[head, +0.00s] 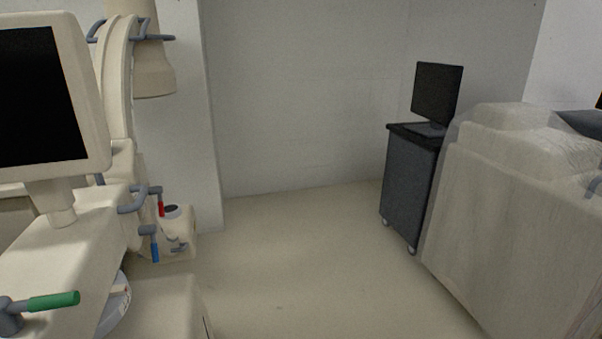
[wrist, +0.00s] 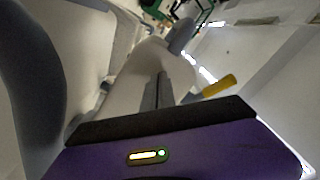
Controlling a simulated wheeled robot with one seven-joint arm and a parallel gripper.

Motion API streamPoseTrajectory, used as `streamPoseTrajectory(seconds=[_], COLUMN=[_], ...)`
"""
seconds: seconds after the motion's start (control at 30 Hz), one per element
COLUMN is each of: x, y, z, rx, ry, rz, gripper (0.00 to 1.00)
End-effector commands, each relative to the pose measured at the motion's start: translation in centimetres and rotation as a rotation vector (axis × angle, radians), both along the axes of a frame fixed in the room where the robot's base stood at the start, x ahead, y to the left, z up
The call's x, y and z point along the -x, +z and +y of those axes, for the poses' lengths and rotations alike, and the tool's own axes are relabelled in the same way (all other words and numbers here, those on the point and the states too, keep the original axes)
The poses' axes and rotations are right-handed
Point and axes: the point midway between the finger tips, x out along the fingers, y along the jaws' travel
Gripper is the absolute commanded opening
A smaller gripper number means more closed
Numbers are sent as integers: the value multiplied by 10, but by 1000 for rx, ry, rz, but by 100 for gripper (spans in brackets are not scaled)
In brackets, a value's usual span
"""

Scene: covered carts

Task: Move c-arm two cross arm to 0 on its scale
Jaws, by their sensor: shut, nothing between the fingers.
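A cream C-arm machine (head: 118,75) stands at the left of the head view, with a curved arc and a cone-shaped head. Its cream horizontal body (head: 95,225) carries a red-tipped lever (head: 161,205), a blue-tipped lever (head: 155,251) and a green-tipped lever (head: 53,301). A white round dial (head: 118,308) shows partly below the body; its marks are too small to read. I cannot tell which part is the cross arm. My gripper (wrist: 158,90) is shut and empty in the wrist view, in front of a pale rounded part (wrist: 140,70). A yellow handle (wrist: 219,86) lies to its right.
A monitor (head: 45,95) stands on the machine at the left. A dark cart (head: 408,185) with a screen (head: 437,92) is at the back right. A cart under a translucent cover (head: 515,225) fills the right side. Open floor (head: 300,255) lies between.

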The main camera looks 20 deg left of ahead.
Motion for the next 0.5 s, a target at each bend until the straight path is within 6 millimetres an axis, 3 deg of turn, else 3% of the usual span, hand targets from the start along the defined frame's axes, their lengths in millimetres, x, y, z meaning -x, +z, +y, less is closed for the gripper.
streamPoseTrajectory(seconds=[0.5], x=[-23], y=[-1], z=[-33], rx=[1], ry=[-4], rz=[1], gripper=[0])
